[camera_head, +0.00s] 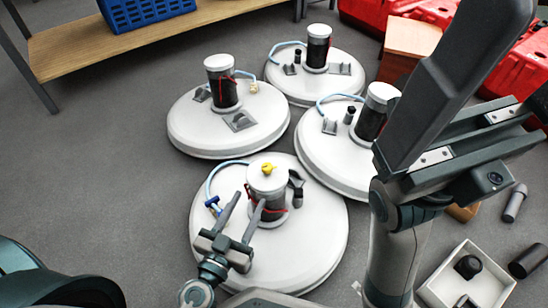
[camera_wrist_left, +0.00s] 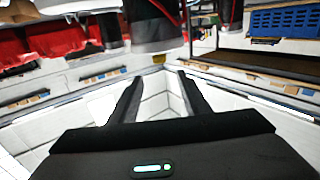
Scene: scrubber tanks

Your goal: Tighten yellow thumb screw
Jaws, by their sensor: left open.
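The yellow thumb screw (camera_head: 267,168) sits on the white cap (camera_head: 266,182) of the front scrubber tank (camera_head: 318,232) in the head view. Below the cap is a dark canister with a red wire. My left gripper (camera_head: 249,199) is open, its two fingers pointing up toward the canister, just left of and below the cap. It is not holding the screw. In the left wrist view the open fingers (camera_wrist_left: 158,77) have nothing between them, and a dark canister (camera_wrist_left: 155,30) stands beyond.
Three similar white tanks (camera_head: 228,128) stand behind. A wooden shelf (camera_head: 75,48) with a blue crate (camera_head: 145,12) is at upper left, red cases (camera_head: 510,75) at upper right. A white box (camera_head: 490,292) holding dark parts lies at lower right. Grey floor is clear at left.

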